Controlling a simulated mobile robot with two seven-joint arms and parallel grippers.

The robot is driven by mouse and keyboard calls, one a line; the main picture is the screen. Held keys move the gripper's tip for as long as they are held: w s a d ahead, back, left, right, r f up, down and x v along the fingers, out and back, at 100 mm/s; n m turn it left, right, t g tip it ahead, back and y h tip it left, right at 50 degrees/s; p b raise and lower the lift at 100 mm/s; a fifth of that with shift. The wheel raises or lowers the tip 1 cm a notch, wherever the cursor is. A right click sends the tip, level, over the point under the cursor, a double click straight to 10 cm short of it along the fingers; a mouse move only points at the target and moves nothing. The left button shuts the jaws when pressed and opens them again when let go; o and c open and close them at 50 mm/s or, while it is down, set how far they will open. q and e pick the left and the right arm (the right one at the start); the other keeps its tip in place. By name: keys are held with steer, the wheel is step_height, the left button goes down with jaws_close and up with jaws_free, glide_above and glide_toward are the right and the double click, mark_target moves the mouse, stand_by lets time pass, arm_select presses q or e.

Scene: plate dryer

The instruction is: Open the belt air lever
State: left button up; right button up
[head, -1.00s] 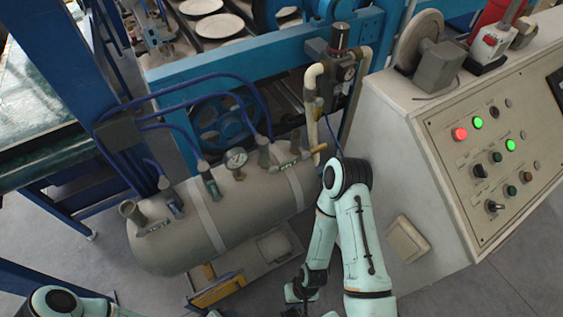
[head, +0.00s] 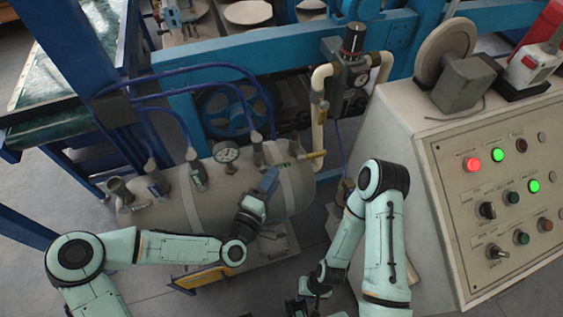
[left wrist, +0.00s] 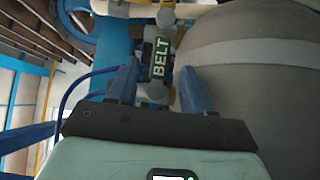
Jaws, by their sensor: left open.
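The belt air lever (left wrist: 160,58) has a dark handle marked BELT, and in the left wrist view it is ahead, between the two blue fingers. My left gripper (left wrist: 157,82) is open around the line of the handle, with a gap on both sides; I cannot tell whether the tips reach past it. In the head view my left gripper (head: 268,180) is over the grey air tank (head: 190,213), just in front of the valves, and partly hides that area. My right gripper (head: 308,296) is low at the bottom edge, away from the tank; its fingers are unclear.
Other valves (head: 197,178), a pressure gauge (head: 227,153) and blue hoses (head: 190,70) stand along the tank top. A pale pipe (head: 319,115) rises at its right end. The control panel (head: 500,200) is to the right. The yellow-edged base (head: 205,278) is below.

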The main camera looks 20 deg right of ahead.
mark_target(280, 167)
arm_select(q)
steer(key=p+x, duration=0.1)
steer(key=x, duration=0.5)
steer(key=shift+w+d, duration=0.1)
steer(key=shift+w, duration=0.05)
steer(key=shift+c, duration=0.3)
jaws_close()
